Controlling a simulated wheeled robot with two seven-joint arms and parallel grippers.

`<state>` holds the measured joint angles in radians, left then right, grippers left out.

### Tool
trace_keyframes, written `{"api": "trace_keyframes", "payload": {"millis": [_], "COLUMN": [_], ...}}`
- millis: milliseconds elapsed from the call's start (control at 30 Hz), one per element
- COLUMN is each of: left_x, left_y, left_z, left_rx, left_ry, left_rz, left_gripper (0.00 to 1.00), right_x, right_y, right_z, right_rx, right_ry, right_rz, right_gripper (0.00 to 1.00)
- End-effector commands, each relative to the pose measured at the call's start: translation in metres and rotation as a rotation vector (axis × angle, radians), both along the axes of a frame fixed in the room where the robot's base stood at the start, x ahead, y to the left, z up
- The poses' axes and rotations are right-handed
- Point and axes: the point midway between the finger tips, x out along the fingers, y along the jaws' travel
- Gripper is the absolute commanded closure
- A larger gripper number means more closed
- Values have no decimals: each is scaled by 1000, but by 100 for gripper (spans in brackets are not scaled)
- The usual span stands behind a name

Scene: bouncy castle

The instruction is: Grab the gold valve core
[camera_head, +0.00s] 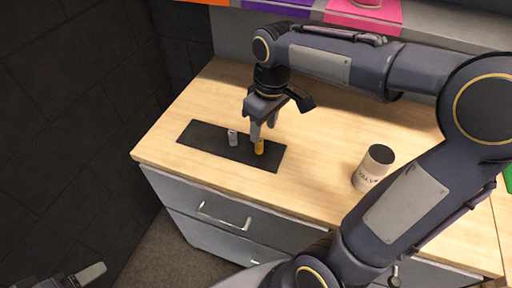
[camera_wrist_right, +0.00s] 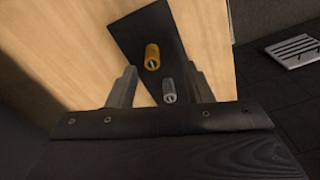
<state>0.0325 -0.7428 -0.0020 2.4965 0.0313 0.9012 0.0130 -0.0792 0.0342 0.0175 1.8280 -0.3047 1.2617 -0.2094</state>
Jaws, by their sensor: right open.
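The gold valve core (camera_head: 259,147) stands upright on a black mat (camera_head: 205,133) on the wooden counter, and it also shows in the right wrist view (camera_wrist_right: 152,56). A silver valve core (camera_head: 232,138) stands beside it on the mat and shows in the right wrist view (camera_wrist_right: 169,91). My right gripper (camera_head: 263,131) is open and empty, pointing down just above the gold core. In the wrist view both cores appear in the gap between its fingers. Part of my left gripper (camera_head: 86,275) shows at the bottom left corner; its jaw opening is unclear.
A cup-shaped container with a dark top (camera_head: 373,168) stands on the counter to the right. The counter (camera_head: 310,195) has grey drawers (camera_head: 215,212) below its front edge. Orange, purple and pink items (camera_head: 365,14) line a shelf behind. A dark wall (camera_head: 70,110) is at the left.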

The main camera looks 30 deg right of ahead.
Motion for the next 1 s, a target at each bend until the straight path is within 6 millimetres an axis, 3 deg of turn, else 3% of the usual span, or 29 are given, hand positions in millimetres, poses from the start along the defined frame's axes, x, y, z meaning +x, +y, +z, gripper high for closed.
{"api": "trace_keyframes", "payload": {"millis": [100,200,733,1000], "left_x": [0,0,0,0], "left_y": [0,0,0,0], "left_z": [-4,-5,-10,-10], "left_rx": [0,0,0,0], "left_ry": [0,0,0,0], "left_rz": [0,0,0,0], "left_gripper": [23,23,23,23], "right_x": [21,28,22,22], "right_y": [1,1,-3,-3], "right_z": [-8,-14,-80,-89], "right_rx": [-46,-62,-65,-65], "right_ry": [41,56,59,57], "right_rz": [56,75,77,77], "right_gripper": [54,54,54,54]}}
